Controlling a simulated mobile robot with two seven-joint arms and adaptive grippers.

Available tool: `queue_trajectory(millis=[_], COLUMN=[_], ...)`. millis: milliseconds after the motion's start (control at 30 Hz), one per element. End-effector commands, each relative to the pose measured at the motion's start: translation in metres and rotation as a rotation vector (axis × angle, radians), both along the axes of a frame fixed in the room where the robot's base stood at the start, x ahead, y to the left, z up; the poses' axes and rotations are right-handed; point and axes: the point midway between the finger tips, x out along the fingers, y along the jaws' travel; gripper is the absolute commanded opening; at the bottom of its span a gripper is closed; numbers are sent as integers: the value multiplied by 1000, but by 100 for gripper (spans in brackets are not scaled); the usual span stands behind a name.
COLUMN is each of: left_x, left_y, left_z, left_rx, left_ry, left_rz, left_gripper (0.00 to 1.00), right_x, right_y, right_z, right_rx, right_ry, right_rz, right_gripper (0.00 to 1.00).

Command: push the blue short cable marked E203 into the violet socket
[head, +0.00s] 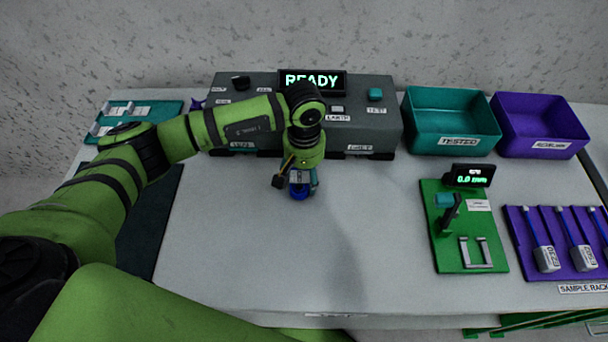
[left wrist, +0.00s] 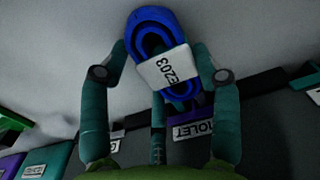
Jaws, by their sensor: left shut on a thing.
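My left gripper (head: 299,180) hangs over the bench in front of the grey tester. It is shut on the blue cable (head: 299,192), a small coil below the fingers. In the left wrist view the blue cable (left wrist: 150,27) is looped between the fingertips, with its white E203 tag (left wrist: 164,67) facing the camera. A label reading VIOLET (left wrist: 192,130) is just beyond the cable. The violet socket's opening is not clearly visible, and I cannot tell whether the plug touches it. My right gripper is out of view.
The grey tester (head: 385,125) shows READY on its display (head: 312,81). Teal (head: 452,143) and violet (head: 540,147) bins stand to its right. A green gauge board (head: 447,262) and purple sample rack (head: 519,247) lie at right. The middle of the bench is clear.

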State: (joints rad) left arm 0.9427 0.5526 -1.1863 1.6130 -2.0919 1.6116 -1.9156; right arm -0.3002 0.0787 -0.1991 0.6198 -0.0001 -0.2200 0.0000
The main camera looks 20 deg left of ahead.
Motion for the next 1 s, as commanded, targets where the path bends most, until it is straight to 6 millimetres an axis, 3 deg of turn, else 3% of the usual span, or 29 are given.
queue_trajectory(millis=[1000], left_x=[0], left_y=[0], left_z=[0], left_rx=[0], left_ry=[-1], left_rz=[0], left_gripper=[24], right_x=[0], right_y=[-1], right_z=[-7], right_rx=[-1], right_ry=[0], right_rz=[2], right_gripper=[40])
